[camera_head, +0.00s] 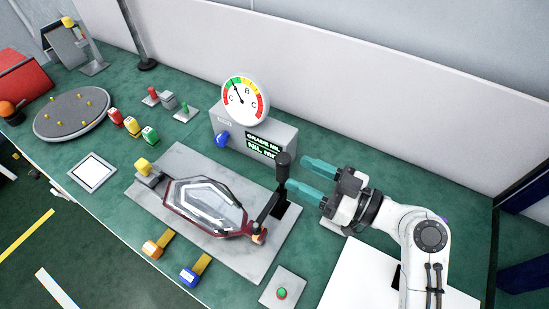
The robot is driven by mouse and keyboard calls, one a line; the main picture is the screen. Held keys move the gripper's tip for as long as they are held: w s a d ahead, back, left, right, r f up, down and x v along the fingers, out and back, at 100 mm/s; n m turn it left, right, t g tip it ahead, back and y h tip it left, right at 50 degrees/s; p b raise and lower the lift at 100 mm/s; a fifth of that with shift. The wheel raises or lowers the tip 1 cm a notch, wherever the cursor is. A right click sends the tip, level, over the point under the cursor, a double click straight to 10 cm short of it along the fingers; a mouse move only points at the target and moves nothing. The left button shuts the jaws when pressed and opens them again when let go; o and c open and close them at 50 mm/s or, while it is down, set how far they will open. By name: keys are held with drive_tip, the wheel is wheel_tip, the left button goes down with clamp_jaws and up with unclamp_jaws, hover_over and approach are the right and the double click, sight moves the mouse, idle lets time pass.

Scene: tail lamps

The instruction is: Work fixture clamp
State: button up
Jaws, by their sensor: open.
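The fixture is a grey plate (190,160) on the green bench. A tail lamp (208,205) with a dark red rim and clear lens lies on it. A clamp with a black upright handle (283,170) stands at the plate's right end. Its dark arm reaches down toward the lamp's right tip, near an orange-tipped part (258,236). A yellow-knobbed block (144,166) sits at the plate's left end. My gripper (309,178) is open, its two teal fingers pointing left, just right of the clamp handle. Whether a finger touches the handle I cannot tell.
A grading gauge (246,100) stands on a grey box behind the plate. An orange tool (158,244), a blue tool (195,270) and a green-button box (282,291) sit in front. A round turntable (72,114) and red bin (22,80) are far left.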

sight(275, 162)
drive_tip(key=p+x, duration=0.2)
drive_tip(key=x, duration=0.5)
drive_tip(key=shift+a, duration=0.15)
drive_tip(key=shift+c, duration=0.2)
clamp_jaws()
